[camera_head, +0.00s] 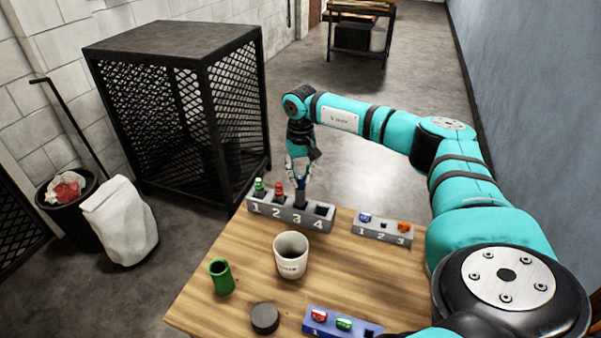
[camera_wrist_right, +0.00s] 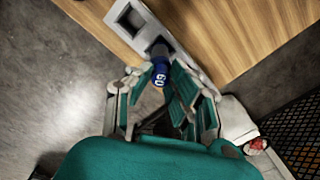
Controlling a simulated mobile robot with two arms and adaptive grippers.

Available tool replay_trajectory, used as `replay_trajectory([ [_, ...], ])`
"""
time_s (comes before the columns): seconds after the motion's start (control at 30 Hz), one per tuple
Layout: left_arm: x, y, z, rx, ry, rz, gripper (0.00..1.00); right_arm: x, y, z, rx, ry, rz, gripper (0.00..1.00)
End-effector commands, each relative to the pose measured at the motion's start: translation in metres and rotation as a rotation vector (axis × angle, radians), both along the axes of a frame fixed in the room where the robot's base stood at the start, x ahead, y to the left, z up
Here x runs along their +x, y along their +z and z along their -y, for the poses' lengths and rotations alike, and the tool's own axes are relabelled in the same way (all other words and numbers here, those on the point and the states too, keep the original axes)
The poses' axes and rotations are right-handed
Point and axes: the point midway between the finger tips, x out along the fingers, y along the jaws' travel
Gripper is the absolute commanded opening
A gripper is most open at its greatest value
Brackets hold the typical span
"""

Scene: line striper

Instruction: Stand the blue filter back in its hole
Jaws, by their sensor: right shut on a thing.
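The blue filter (camera_head: 300,184) is held by my right gripper (camera_head: 298,168) at the back edge of the table. Its blue cap with white digits shows between the fingers in the wrist view (camera_wrist_right: 160,73). A dark body shows below the cap, at hole 3 of the grey four-hole rack (camera_head: 262,212); I cannot tell how deep it sits. The filter looks about upright. Hole 4 (camera_head: 321,210) beside it is empty, and it also shows in the wrist view (camera_wrist_right: 131,19). My left gripper is not in view.
A green-topped piece (camera_head: 259,186) and a red-topped piece (camera_head: 279,190) stand in holes 1 and 2. A smaller grey rack (camera_head: 382,232), a white cup (camera_head: 291,258), a green tube (camera_head: 221,277), a black disc (camera_head: 265,318) and a blue rack (camera_head: 330,329) are on the table.

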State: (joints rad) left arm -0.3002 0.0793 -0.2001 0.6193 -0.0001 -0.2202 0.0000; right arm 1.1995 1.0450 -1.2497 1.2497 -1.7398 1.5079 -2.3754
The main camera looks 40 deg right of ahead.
Motion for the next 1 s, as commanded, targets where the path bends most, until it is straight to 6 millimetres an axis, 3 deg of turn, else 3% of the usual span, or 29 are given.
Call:
replay_trajectory([
  [1.0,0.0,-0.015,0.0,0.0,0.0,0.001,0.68,0.0,-0.022,0.0,0.0,0.0,0.0,0.0],
])
